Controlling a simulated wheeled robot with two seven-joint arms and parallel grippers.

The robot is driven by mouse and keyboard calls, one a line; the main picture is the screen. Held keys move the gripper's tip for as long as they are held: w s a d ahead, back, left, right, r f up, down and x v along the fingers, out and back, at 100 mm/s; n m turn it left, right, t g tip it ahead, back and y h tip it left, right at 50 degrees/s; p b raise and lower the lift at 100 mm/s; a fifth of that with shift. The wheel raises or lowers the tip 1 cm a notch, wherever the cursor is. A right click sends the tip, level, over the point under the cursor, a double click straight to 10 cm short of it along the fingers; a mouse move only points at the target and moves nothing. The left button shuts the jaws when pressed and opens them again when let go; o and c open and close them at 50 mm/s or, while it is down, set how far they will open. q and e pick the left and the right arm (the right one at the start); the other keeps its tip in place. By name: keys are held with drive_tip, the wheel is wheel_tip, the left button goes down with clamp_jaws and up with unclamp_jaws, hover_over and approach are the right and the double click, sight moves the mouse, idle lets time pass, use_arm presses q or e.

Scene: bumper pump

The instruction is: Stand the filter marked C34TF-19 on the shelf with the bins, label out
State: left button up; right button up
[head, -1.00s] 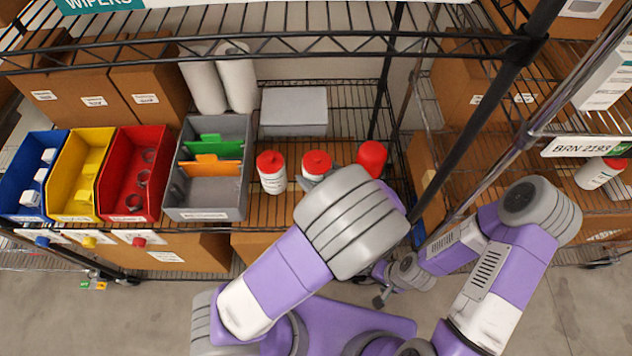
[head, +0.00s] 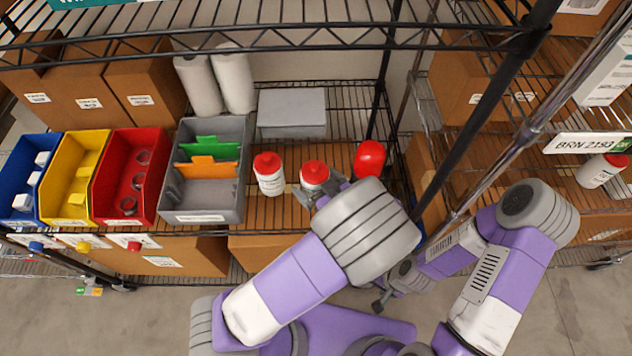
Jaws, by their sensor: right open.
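Two white canisters with red caps stand on the shelf with the bins: a left one (head: 269,175) and a middle one (head: 315,174). A red one (head: 369,158) stands to their right, partly hidden by my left arm. Their markings are too small to read, so I cannot tell which is C34TF-19. My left gripper (head: 322,192) is at the front of the middle canister, mostly hidden behind my arm; I cannot tell whether it touches or grips. My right gripper (head: 380,298) is open and empty, low in front of the rack.
Blue (head: 28,180), yellow (head: 75,178), red (head: 132,176) and grey (head: 240,200) bins fill the shelf's left. A grey box (head: 291,112) sits behind the canisters. A rack post (head: 490,100) separates the right shelf, where another red-capped white canister (head: 600,171) rests. An upper shelf hangs above.

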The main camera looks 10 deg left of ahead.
use_arm(q)
drive_tip(key=shift+s+d+r, duration=0.15)
drive_tip(key=shift+d+r, duration=0.1)
drive_tip(key=shift+r, duration=0.1)
drive_tip(key=p+v, duration=0.3)
drive_tip(key=v, duration=0.8)
drive_tip(key=shift+s+p, duration=0.2)
drive_tip(key=shift+p, duration=0.2)
drive_tip(key=shift+d, duration=0.1)
